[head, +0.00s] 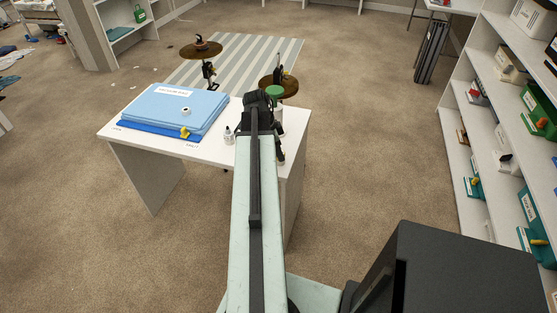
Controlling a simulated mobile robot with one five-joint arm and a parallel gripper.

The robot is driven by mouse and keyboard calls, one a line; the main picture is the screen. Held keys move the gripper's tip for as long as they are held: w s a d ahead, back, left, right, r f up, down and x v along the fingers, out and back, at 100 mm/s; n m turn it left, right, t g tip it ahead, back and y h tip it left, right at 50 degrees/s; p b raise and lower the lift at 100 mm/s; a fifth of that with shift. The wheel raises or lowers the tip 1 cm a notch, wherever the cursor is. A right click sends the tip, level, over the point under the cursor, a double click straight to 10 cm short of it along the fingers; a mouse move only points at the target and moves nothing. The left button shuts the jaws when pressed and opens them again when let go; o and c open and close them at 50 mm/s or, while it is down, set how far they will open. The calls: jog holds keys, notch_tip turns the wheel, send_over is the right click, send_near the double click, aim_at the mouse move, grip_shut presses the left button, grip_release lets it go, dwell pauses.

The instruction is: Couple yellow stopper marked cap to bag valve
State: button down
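A light blue folded bag (165,105) lies on the white table, with a darker blue layer under it and a small label on top. A white ring-shaped piece (186,110), apparently the valve, sits on its right part. A small yellow piece (185,132), apparently the stopper, is at the bag's front right edge; its marking is too small to read, and I cannot tell whether it is joined to anything. My arm reaches over the table's right part. My gripper (277,152) seems to hang at its far end, right of the bag and yellow piece; its fingers are not clear.
A small white bottle (228,135) stands between the bag and my arm. A green-topped item (274,92) is beside my arm's end. A stocked shelf (480,130) lines the right; carpet between is clear.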

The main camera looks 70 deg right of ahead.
jog(key=shift+r+p, duration=0.65)
dwell(0.4)
jog(key=shift+r+p, duration=1.3)
jog(key=shift+r, duration=0.05)
